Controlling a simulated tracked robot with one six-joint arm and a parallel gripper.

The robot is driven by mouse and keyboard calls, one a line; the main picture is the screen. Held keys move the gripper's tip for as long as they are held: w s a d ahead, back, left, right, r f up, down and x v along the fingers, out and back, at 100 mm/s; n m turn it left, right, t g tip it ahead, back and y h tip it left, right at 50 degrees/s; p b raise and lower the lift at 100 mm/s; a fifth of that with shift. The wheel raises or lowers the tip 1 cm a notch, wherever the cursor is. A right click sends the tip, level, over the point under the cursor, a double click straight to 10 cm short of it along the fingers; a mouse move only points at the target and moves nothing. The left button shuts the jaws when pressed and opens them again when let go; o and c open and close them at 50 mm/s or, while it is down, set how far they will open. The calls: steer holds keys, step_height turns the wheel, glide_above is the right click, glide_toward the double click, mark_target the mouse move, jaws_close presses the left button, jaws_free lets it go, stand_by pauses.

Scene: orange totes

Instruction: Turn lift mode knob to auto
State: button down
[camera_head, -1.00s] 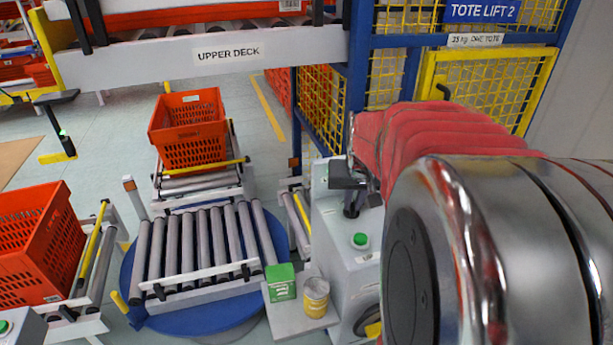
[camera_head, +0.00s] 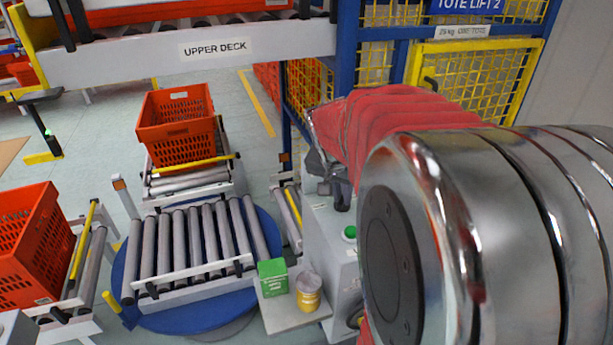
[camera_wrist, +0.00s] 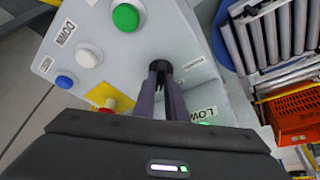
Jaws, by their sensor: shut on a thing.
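A light grey control box (camera_head: 322,228) stands right of the turntable, below my arm. In the wrist view its panel (camera_wrist: 88,88) is close, and a black knob (camera_wrist: 160,66) sits on it. My gripper (camera_wrist: 163,82) is shut on the knob, its two dark fingers close together around it. In the head view my gripper (camera_head: 340,194) is at the top of the box, partly behind my red-sleeved arm. The knob's pointer and most of its position labels are hidden or too small to read; a "LOW" label (camera_wrist: 203,115) shows beside the fingers.
The panel also has a green button (camera_wrist: 126,17), white button (camera_wrist: 87,55), blue button (camera_wrist: 64,82) and red button on yellow (camera_wrist: 108,103). A green carton (camera_head: 272,278) and yellow can (camera_head: 308,291) stand on a side shelf. An orange tote (camera_head: 178,125) rests on rollers.

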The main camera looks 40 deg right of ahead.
steer(key=shift+w+a, duration=0.1)
steer(key=shift+a, duration=0.05)
steer(key=c, duration=1.8)
jaws_free()
steer(key=v, duration=1.3)
steer(key=shift+r, duration=0.3)
steer(key=shift+a, duration=0.1)
steer(key=s+a+f+n+t+y, duration=0.1)
steer(key=s+a+f+n, duration=0.1)
steer(key=a, duration=0.5)
steer(key=s+a+f+n+t+y, duration=0.1)
steer(key=s+a+f+n, duration=0.2)
steer(key=a+n, duration=0.3)
steer(key=s+a+f+n+t+y, duration=0.1)
steer(key=a+f+n, duration=0.3)
steer(key=a, duration=0.6)
steer(key=shift+s+y, duration=0.5)
steer(key=shift+s, duration=0.4)
